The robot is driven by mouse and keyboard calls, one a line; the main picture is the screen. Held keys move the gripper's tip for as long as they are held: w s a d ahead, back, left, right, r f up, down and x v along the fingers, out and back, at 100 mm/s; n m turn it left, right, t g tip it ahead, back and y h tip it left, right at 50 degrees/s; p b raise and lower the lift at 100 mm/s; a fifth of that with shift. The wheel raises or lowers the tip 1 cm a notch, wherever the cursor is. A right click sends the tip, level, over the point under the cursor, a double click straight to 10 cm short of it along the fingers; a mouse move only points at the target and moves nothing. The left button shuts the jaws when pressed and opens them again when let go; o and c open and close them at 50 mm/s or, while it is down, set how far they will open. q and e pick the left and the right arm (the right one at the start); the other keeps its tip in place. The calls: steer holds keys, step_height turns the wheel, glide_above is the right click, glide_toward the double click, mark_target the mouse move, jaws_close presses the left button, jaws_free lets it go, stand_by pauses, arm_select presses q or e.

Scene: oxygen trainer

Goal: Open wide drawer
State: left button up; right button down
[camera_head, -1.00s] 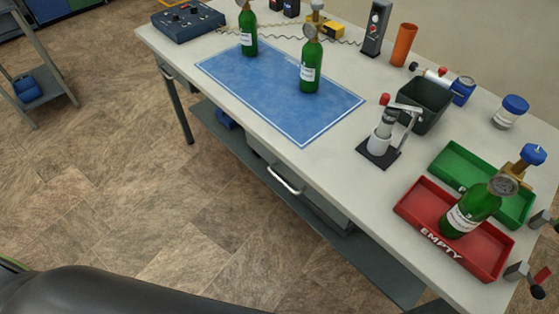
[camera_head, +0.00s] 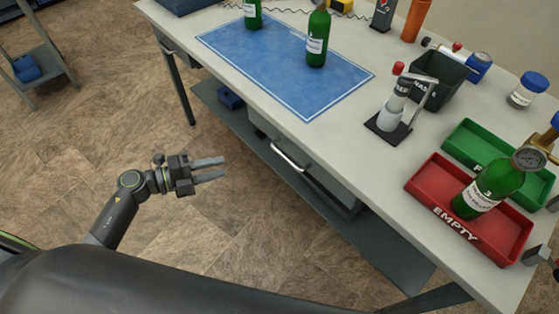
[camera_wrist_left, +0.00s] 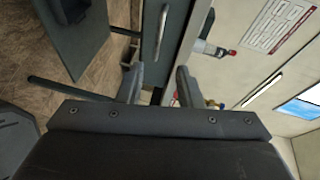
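The wide drawer (camera_head: 325,185) is a grey unit under the front edge of the white workbench, with a pale bar handle (camera_head: 288,157) on its front. It looks shut. My left gripper (camera_head: 222,169) is open and empty over the floor, to the left of the handle and apart from it, its fingers pointing right toward the bench. In the left wrist view my two fingers (camera_wrist_left: 159,78) stand apart with nothing between them, and a pale bar handle (camera_wrist_left: 162,28) shows beyond them on a grey front. My right gripper is not in view.
The workbench (camera_head: 355,135) carries a blue mat (camera_head: 285,65) with green bottles, a dark bin (camera_head: 437,82), a green tray (camera_head: 475,145) and a red tray (camera_head: 425,185) marked EMPTY. A lower shelf (camera_head: 385,250) runs beneath. The floor before the drawer is clear.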

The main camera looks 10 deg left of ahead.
arm_select(q)
steer(key=w+d+f, duration=0.1)
steer(key=w+d, duration=0.3)
steer(key=d, duration=0.3)
steer(key=w+d+f+m+p, duration=0.1)
steer(key=w+d, duration=0.3)
steer(key=d, duration=0.4)
steer(key=shift+w+d+f+g, duration=0.15)
steer(key=shift+f+g, duration=0.1)
steer(key=shift+g, duration=0.15)
jaws_close()
